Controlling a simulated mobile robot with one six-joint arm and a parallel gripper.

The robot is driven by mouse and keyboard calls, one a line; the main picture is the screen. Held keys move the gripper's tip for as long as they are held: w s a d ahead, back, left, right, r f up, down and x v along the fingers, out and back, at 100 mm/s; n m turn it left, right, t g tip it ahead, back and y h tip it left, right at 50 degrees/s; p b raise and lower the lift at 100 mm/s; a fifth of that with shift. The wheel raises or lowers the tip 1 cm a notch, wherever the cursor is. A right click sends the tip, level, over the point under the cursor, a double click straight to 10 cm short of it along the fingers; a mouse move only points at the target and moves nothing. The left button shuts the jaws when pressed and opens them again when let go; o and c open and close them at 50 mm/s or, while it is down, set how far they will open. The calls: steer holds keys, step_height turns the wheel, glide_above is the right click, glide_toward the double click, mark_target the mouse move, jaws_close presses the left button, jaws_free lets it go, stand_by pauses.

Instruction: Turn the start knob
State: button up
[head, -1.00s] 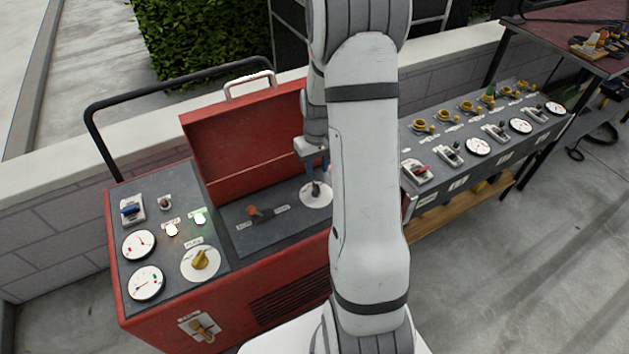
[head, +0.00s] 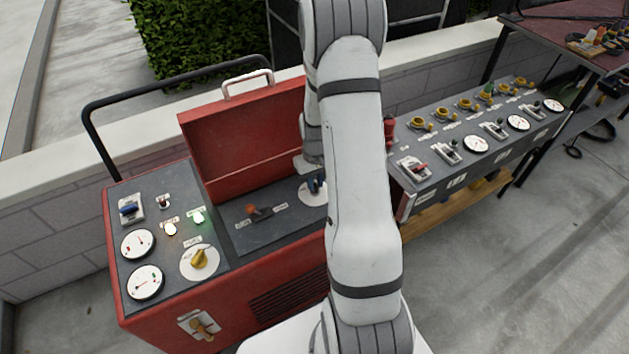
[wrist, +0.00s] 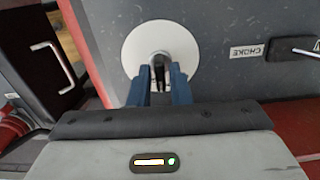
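The knob at my gripper is grey, on a round white plate (head: 308,197) on the red machine's dark top panel; I take it as the start knob. In the wrist view the knob (wrist: 160,56) stands in front of the white plate (wrist: 187,48). My gripper (wrist: 160,80) has its blue fingers on either side of it and looks shut on it. In the head view my gripper (head: 316,184) is at the plate, partly hidden by my arm. Any label for this knob is hidden.
A choke lever (head: 254,210) lies left of the plate, its label (wrist: 247,52) readable in the wrist view. Further left are a yellow knob (head: 200,258), gauges and lit lamps. The raised red lid (head: 240,135) stands behind. A second panel (head: 475,125) stands to the right.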

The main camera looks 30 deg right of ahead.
mark_target(316, 183)
jaws_close()
steer(key=shift+n, duration=0.3)
steer(key=n+b, duration=0.2)
steer(key=n, duration=0.1)
steer(key=shift+f, duration=0.1)
steer(key=n+b, duration=0.1)
steer(key=n, duration=0.4)
steer(key=shift+w+d, duration=0.1)
steer(key=shift+n, duration=0.3)
stand_by(0.3)
steer(key=shift+o, duration=1.9)
jaws_free()
steer(key=shift+r, duration=4)
